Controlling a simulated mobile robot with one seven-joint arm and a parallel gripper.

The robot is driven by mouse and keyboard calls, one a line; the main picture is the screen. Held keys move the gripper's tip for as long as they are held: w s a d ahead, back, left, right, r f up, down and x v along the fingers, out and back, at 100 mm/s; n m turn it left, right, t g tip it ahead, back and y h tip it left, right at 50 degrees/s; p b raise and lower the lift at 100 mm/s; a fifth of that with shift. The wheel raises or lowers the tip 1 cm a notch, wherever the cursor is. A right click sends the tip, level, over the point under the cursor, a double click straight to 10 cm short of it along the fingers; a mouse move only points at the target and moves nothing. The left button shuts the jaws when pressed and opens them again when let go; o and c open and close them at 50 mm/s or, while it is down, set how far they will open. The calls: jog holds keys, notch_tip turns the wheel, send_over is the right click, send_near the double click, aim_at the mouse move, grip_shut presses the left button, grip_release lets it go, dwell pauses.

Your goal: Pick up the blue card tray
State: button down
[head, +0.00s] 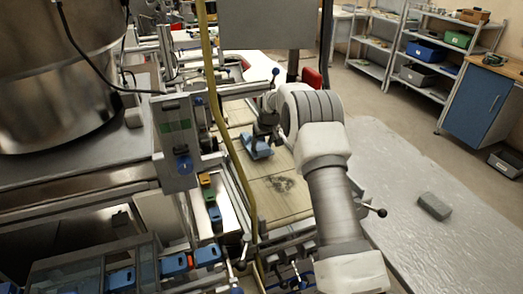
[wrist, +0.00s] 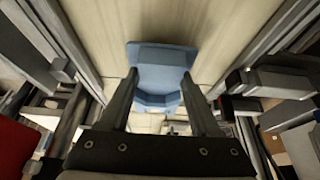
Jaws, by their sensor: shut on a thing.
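The blue card tray (head: 256,146) is at the middle of the head view, over a pale wooden surface (head: 275,196) between metal rails. In the wrist view the blue tray (wrist: 160,75) lies between the two dark fingers. My gripper (head: 262,134) reaches down to the tray from above, and it also shows in the wrist view (wrist: 160,88). It is shut on the tray, with one finger at each side. The tray looks slightly tilted in the head view. I cannot tell whether its underside touches the wood.
Several blue, green and yellow pieces (head: 209,197) sit in a channel at the left. A grey block (head: 434,206) lies on the pale surface at right. Shelves stand at the back right.

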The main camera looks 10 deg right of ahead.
notch_tip(320, 180, up, 2)
jog(key=s+d+r+b, duration=0.2)
jog(key=s+d+r, duration=0.4)
jog(key=d, duration=0.3)
jog(key=shift+s+r, duration=0.3)
jog(key=shift+s, duration=0.5)
